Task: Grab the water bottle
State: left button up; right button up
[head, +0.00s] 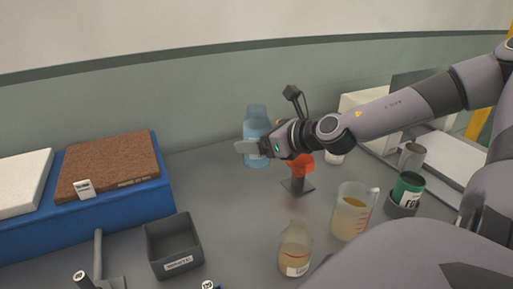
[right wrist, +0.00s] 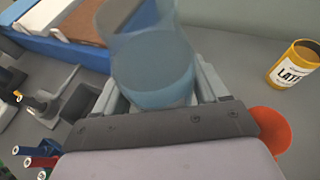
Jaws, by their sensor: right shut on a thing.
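The water bottle (head: 256,126) is a clear blue bottle at the back of the counter, near the wall. My right gripper (head: 251,148) is across its lower half and hides part of it. In the right wrist view the bottle (right wrist: 155,62) stands between the two fingers of the gripper (right wrist: 160,90), which is shut on it. The bottle looks about upright in the head view. I cannot tell whether its base touches the counter. My left gripper is not in view.
An orange funnel on a stand (head: 300,164) is close under my right wrist. A beaker (head: 352,211), a jar (head: 295,248) and a green can (head: 407,189) stand nearer. A grey bin (head: 174,246) and a blue platform (head: 140,202) are left. A yellow can (right wrist: 295,64) stands right in the wrist view.

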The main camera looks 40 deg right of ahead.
aim_at(257, 126)
jog(key=shift+r, duration=1.5)
jog(key=shift+r, duration=0.1)
